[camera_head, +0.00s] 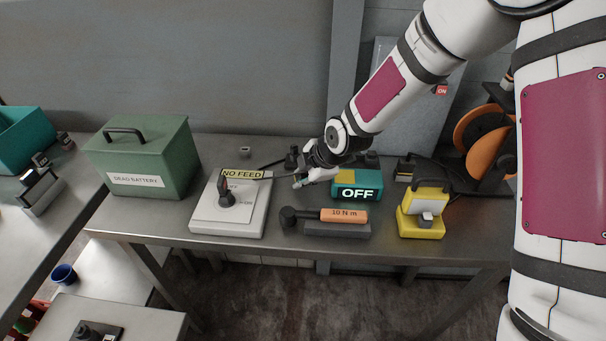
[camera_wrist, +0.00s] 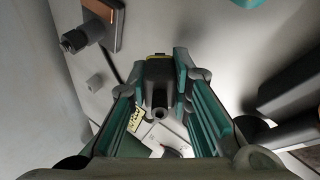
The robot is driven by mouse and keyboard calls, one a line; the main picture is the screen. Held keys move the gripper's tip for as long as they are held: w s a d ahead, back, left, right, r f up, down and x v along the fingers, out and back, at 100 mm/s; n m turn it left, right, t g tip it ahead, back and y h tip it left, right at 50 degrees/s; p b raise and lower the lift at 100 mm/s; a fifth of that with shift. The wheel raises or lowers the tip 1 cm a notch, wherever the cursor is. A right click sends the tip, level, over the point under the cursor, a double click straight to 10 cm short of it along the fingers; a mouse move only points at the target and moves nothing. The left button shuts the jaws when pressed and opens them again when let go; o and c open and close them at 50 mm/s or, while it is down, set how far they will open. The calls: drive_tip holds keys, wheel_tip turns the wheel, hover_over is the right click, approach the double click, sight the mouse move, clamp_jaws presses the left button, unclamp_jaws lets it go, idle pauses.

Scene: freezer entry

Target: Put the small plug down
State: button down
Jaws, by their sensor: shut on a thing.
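My gripper (camera_head: 306,180) is low over the back half of the workbench, between the white switch panel and the teal box marked OFF. In the wrist view its two teal-padded fingers (camera_wrist: 160,85) are closed on a small dark plug (camera_wrist: 157,72). The plug has a yellow edge at its far end and a round opening toward the camera. In the head view the plug is too small and too covered by the fingers to make out. I cannot tell whether it touches the bench.
The switch panel (camera_head: 230,212) carries a NO FEED tag. The OFF box (camera_head: 368,183), an orange-handled torque tool (camera_head: 343,215) and a yellow device (camera_head: 421,221) stand close by. A green battery box (camera_head: 150,155) is at left. Bare bench (camera_head: 275,150) shows behind the panel.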

drive_tip(key=c, duration=1.4)
unclamp_jaws()
drive_tip(key=shift+o, duration=0.2)
drive_tip(key=v, duration=1.2)
